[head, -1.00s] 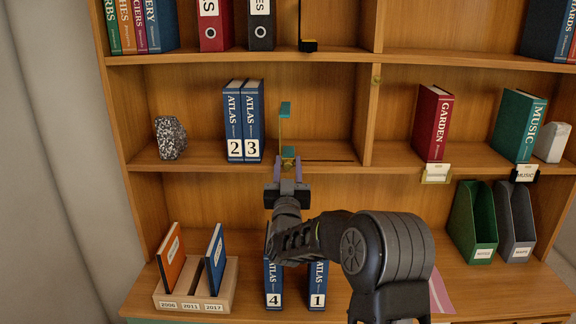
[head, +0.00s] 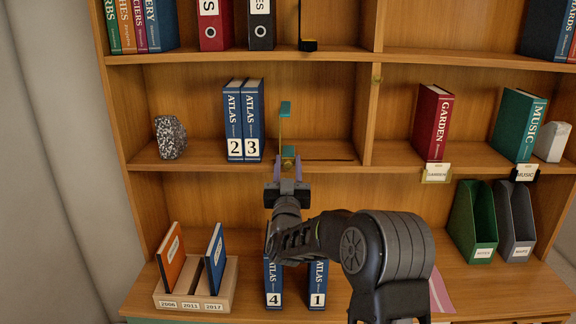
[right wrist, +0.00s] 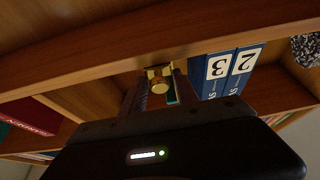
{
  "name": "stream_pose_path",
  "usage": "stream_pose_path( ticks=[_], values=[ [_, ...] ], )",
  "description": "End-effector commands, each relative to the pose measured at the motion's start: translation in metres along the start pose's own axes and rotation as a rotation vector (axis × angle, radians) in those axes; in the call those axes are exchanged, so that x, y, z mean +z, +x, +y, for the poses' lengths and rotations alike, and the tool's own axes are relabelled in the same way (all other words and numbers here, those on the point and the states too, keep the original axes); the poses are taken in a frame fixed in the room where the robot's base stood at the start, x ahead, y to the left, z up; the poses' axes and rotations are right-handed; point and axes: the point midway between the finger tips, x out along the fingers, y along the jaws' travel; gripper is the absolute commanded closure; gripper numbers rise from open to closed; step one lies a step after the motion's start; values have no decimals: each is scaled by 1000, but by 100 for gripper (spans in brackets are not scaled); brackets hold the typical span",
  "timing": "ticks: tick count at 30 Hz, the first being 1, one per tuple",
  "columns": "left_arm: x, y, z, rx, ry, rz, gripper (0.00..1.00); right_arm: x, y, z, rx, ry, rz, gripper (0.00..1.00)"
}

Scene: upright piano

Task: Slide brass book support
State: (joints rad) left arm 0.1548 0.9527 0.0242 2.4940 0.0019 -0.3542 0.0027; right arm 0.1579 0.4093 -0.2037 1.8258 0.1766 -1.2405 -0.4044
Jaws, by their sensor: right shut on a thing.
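The brass book support (head: 282,130), a thin upright with teal parts at its top and foot, stands on the middle shelf to the right of the blue atlas volumes 2 (head: 234,120) and 3 (head: 253,120). A narrow gap shows between it and volume 3. My right gripper (head: 287,168) is at the shelf's front edge, shut on the support's low front part. In the right wrist view, a round brass knob (right wrist: 160,84) sits between the fingers, and volume 3 (right wrist: 218,75) stands beside it. My left gripper is not in view.
A dark slot (head: 328,160) runs along the shelf to the right of the support, toward the upright divider (head: 370,120). A speckled stone (head: 170,138) stands at the left. Atlas volumes 4 (head: 273,285) and 1 (head: 317,285) stand below, near my right arm.

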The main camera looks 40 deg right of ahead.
Motion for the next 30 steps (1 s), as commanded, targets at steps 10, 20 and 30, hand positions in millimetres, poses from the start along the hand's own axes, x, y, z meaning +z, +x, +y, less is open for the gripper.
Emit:
stream_pose_path(
  ticks=[10, 20, 30],
  values=[
    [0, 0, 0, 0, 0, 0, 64, 0, 0, 0, 0, 0, 0, 100],
    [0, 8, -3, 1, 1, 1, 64, 2, 0, 10, 3, -1, 3, 100],
    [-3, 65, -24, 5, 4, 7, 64, 7, -3, 100, 9, -3, 9, 100]
  ],
)
